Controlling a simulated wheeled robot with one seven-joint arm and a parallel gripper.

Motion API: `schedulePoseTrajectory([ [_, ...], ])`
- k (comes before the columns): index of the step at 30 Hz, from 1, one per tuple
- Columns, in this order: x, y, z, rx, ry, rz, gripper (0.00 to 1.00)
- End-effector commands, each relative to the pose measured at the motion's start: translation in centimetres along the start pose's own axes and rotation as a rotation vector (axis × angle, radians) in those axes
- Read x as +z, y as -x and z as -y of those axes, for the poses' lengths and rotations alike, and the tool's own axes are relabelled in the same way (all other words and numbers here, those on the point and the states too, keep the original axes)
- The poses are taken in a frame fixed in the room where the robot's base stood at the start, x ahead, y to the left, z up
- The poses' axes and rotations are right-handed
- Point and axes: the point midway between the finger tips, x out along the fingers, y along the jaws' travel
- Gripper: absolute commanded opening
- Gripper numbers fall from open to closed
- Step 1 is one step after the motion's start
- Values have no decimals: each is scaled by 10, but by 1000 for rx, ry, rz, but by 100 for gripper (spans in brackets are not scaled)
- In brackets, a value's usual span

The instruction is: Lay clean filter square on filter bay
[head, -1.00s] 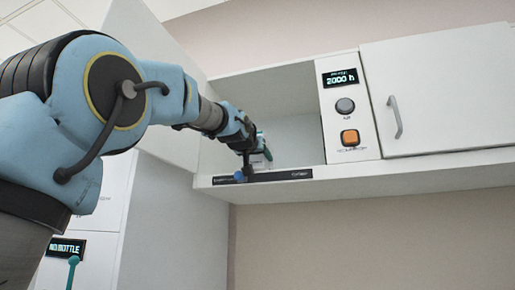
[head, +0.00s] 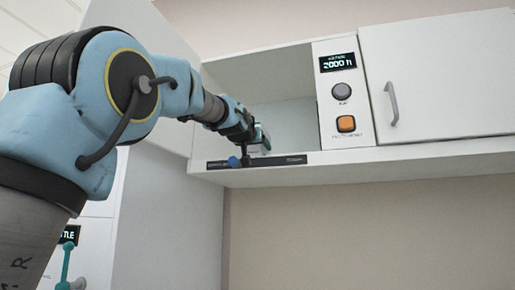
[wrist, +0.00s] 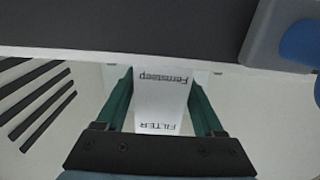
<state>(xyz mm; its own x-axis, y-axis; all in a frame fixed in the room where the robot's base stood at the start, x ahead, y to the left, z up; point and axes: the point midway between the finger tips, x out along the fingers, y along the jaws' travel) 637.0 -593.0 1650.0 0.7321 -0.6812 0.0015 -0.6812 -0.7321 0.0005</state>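A white piece (wrist: 160,101) marked "FILTER" and "Fernsteep" sits between the green fingers of my gripper (wrist: 162,78) in the wrist view. Both fingertips meet its side edges, so my gripper looks shut on it; the print reads upside down. In the head view my gripper (head: 261,142) is at the left part of the open cabinet compartment, just above its front ledge; the piece is hardly distinguishable there. I see no surface that I can surely name as the filter bay.
The open compartment (head: 290,125) has a bare back wall. A black label strip (head: 285,160) runs along its ledge. To the right are a panel with a display (head: 338,62), grey knob (head: 341,91) and orange button (head: 346,123), then a closed door (head: 440,85). Dark slots (wrist: 40,100) show in the wrist view.

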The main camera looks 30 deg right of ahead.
Motion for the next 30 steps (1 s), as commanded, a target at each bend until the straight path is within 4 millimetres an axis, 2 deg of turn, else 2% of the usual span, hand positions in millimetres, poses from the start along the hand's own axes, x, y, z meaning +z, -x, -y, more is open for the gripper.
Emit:
schedulePoseTrajectory([
  [1,0,0,0,0,0,0,76],
  [5,0,0,0,0,0,1,91],
  [15,2,5,0,1,-1,1,91],
  [19,4,23,-1,3,0,-1,91],
  [30,5,90,0,1,2,-2,91],
])
